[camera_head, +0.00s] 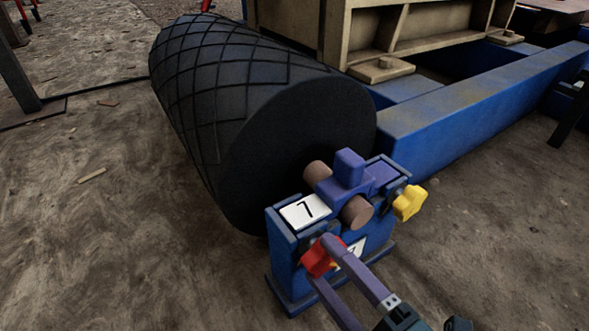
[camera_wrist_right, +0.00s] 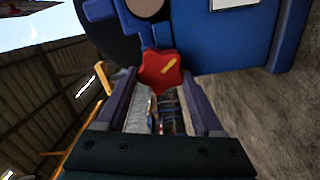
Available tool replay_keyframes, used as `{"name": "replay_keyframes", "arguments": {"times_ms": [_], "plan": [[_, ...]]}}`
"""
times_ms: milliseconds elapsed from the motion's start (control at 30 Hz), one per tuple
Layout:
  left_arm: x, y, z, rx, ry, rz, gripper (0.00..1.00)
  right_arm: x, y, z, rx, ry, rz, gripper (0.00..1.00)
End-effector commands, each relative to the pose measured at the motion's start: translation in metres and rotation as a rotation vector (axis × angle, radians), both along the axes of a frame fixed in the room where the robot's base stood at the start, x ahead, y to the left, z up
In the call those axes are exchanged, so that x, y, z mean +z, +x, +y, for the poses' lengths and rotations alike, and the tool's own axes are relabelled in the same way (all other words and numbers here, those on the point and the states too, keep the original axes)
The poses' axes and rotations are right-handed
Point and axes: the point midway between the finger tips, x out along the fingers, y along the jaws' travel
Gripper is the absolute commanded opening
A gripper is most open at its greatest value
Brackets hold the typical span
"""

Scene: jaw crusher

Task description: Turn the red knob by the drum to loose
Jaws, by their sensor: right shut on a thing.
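The red knob (camera_head: 318,258) sits on the front of the blue bearing block (camera_head: 287,275) at the end of the black drum (camera_head: 270,110). My right gripper (camera_head: 322,260) has its two purple fingers on either side of the knob and is shut on it. In the right wrist view the red knob (camera_wrist_right: 162,71), star-shaped with a yellow mark slanting up to the right, shows between the fingertips of my right gripper (camera_wrist_right: 165,75). My left gripper is not in view.
A yellow knob (camera_head: 409,202) is on the block's right side. A white plate marked 7 (camera_head: 305,211) lies on the block's top, beside the brown shaft (camera_head: 357,211). A blue beam (camera_head: 480,100) runs behind to the right. The dirt floor at left is mostly clear.

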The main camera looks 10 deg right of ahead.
Motion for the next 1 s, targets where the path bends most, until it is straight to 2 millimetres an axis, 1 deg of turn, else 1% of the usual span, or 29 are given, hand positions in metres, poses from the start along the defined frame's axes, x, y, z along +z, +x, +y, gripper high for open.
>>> {"name": "replay_keyframes", "arguments": {"times_ms": [200,500,733,1000], "plan": [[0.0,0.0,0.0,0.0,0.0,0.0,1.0,-0.002,-0.0001,-0.0004,-0.002,-0.187,-0.065,0.13],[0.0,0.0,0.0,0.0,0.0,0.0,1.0,-0.0032,0.0,-0.0001,-0.002,-0.398,-0.143,0.13],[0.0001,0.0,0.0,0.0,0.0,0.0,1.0,-0.0038,0.0,-0.0004,-0.002,-0.497,-0.179,0.13],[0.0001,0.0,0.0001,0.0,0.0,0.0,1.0,-0.0042,0.0001,-0.0005,-0.002,-0.539,-0.194,0.13]]}}
